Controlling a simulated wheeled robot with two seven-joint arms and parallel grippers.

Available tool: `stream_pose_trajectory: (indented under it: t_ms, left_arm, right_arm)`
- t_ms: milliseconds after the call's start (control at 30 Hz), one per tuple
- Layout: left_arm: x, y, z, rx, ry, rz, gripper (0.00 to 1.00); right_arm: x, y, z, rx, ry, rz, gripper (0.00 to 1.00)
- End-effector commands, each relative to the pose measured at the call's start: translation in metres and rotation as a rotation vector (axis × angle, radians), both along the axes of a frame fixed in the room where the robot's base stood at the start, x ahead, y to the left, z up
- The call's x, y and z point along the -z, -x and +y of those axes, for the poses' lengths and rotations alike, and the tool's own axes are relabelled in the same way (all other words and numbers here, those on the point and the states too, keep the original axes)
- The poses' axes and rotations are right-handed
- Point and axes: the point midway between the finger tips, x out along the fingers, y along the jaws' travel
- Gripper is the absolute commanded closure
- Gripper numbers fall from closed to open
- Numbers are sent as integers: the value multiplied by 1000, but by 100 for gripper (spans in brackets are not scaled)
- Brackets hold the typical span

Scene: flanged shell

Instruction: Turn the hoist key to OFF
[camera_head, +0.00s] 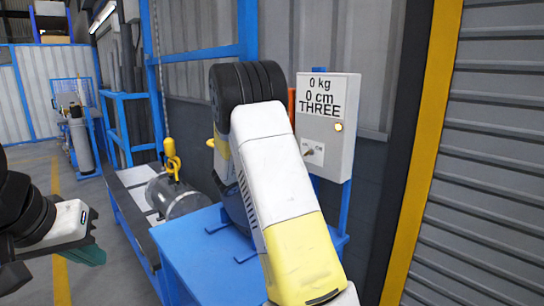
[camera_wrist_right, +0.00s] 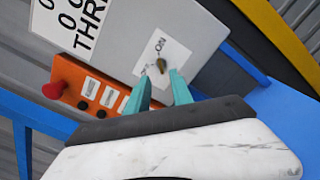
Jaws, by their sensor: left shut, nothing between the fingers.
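The small brass key (camera_wrist_right: 161,66) sits in a white label plate on the grey control box (camera_wrist_right: 185,25). The word ON shows beside it, but I cannot read the key's exact position. In the head view, the key (camera_head: 308,152) shows just right of my right arm on the grey box (camera_head: 345,110). My right gripper (camera_wrist_right: 158,82) is open, its two teal fingertips apart just below the key with nothing between them. In the head view my arm hides it. My left gripper (camera_head: 97,256) is shut and empty at the left, far from the box.
An orange button panel (camera_wrist_right: 98,92) with a red knob (camera_wrist_right: 53,90) is beside the box. A yellow hook (camera_head: 172,158) hangs over a grey cylinder (camera_head: 180,197). A blue table (camera_head: 190,265) stands below my right arm. A slatted shutter (camera_head: 490,170) closes the right.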

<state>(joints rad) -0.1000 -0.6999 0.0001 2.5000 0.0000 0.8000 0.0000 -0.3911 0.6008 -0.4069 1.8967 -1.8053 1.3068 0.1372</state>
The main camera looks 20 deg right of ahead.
Motion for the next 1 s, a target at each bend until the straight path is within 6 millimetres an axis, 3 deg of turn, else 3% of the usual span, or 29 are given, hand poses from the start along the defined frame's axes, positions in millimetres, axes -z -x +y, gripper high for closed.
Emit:
stream_pose_trajectory:
  t_ms: [200,400,767,900,1000]
  left_arm:
    - [0,0,0,0,0,0,100]
    - [0,0,0,0,0,0,100]
    - [0,0,0,0,0,0,100]
    - [0,0,0,0,0,0,100]
    - [0,0,0,0,0,0,100]
  right_arm:
    - [0,-13,-35,4,-2,-1,73]
    - [0,-22,-56,3,-3,0,73]
    - [0,-24,-62,2,-4,0,73]
    - [0,-24,-62,2,-4,0,100]
    - [0,-24,-62,2,-4,0,100]
